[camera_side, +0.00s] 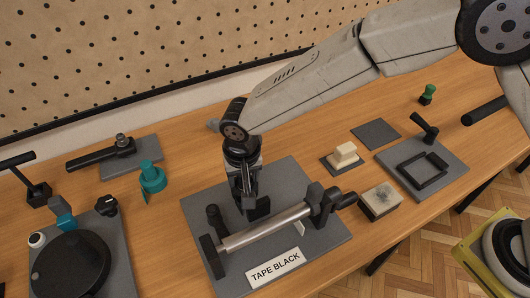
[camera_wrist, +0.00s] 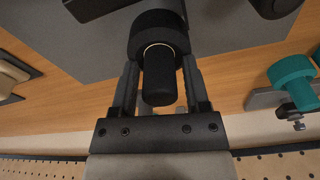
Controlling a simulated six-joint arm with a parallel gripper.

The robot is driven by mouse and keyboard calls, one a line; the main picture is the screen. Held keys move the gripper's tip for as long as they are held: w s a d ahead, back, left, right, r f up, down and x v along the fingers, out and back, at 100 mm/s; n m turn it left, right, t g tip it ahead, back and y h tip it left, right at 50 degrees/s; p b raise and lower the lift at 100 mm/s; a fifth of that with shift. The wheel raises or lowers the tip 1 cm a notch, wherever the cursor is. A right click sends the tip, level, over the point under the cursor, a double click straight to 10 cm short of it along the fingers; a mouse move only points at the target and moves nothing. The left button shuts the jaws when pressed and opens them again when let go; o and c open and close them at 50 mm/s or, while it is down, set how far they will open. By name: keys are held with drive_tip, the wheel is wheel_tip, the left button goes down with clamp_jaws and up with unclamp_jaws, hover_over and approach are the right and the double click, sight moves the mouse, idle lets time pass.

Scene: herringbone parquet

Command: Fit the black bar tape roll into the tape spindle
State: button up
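The black bar tape roll (camera_side: 258,208) is a short dark cylinder with a pale ring around a narrower black stub; these details show in the wrist view (camera_wrist: 160,37). My gripper (camera_side: 247,193) points down behind the spindle, its fingers closed in on both sides of the stub (camera_wrist: 160,80); exact contact is hard to see. The tape spindle (camera_side: 265,228) is a silver bar between dark end pieces, with a crank-like black end at right. It lies over a grey plate (camera_side: 196,208) labelled TAPE BLACK. The roll is above the plate, behind the bar and apart from it.
A short black post (camera_side: 213,217) stands on the plate left of my gripper. A teal clamp-like part (camera_side: 152,177) lies further left. A cream block (camera_side: 343,154), a grey block (camera_side: 380,201) and a black square frame (camera_side: 423,171) are to the right. One grey mat (camera_side: 375,133) is bare.

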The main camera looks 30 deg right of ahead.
drive_tip(key=shift+o, duration=0.8)
drive_tip(key=shift+s+a+r, duration=0.1)
drive_tip(key=shift+s+r, duration=0.05)
drive_tip(key=shift+r, duration=1.15)
drive_tip(key=shift+s+d+r, duration=0.1)
drive_tip(key=shift+s+r, duration=0.05)
drive_tip(key=shift+r, duration=1.15)
drive_tip(key=shift+s+a+r, duration=0.1)
drive_tip(key=shift+s+r, duration=0.05)
drive_tip(key=shift+r, duration=1.15)
drive_tip(key=s+d+n, duration=0.1)
drive_tip(key=s+d, duration=0.2)
drive_tip(key=d, duration=1)
drive_tip(key=s+d+n, duration=0.1)
drive_tip(key=s+d, duration=0.1)
drive_tip(key=d, duration=1)
drive_tip(key=s+d+f+t, duration=0.1)
drive_tip(key=s+d, duration=0.5)
drive_tip(key=d, duration=0.1)
drive_tip(key=shift+s+f, duration=0.25)
drive_tip(key=shift+s, duration=0.1)
